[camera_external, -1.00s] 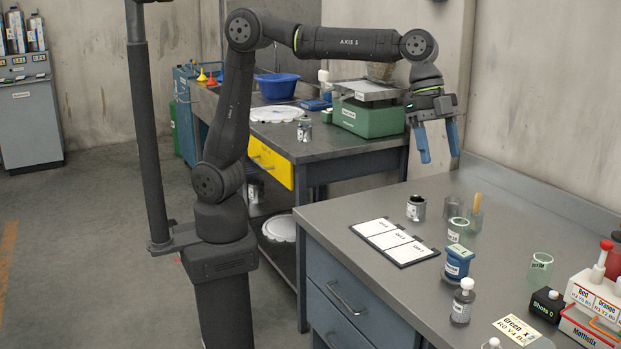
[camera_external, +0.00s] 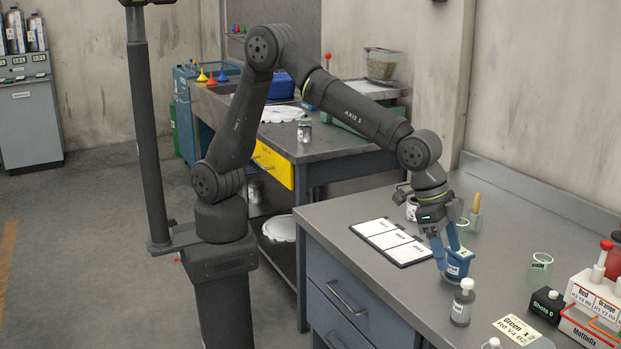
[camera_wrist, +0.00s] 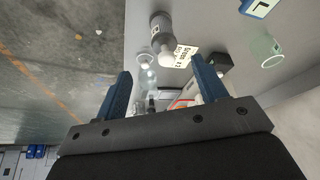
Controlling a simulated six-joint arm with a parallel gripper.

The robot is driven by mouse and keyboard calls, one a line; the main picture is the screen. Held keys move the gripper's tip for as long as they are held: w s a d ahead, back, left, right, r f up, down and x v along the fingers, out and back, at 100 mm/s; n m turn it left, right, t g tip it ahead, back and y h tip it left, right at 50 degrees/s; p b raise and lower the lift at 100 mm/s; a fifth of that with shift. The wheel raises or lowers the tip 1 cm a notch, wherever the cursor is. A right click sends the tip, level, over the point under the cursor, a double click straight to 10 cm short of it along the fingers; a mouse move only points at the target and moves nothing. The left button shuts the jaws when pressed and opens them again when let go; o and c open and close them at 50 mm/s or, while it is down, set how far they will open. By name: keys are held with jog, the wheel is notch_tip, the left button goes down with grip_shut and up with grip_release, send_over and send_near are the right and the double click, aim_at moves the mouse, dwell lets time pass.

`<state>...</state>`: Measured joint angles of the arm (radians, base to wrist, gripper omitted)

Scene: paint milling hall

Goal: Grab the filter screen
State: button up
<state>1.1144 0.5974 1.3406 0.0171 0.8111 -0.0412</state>
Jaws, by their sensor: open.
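I cannot pick out a filter screen with certainty. A see-through basket-like container (camera_external: 382,64) with brownish contents stands on the back bench in the external view; I cannot tell whether it is the screen. My gripper (camera_external: 448,258) is low over the front table, far from that container.
A grey bottle with a white cap (camera_external: 463,302) stands just in front of the cup. A clipboard (camera_external: 393,241) lies to the left. A green glass (camera_external: 540,268), a black box (camera_external: 546,304) and a rack (camera_external: 590,310) are at the right. The table beyond the green glass is clear.

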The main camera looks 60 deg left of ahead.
aim_at(462, 293)
jog(key=x, duration=0.7)
jog(key=shift+f, duration=0.15)
jog(key=shift+w+x, duration=0.15)
jog(key=shift+x, duration=1.25)
jog(key=shift+w+x, duration=0.15)
jog(key=shift+x, duration=1.3)
jog(key=c, duration=1.2)
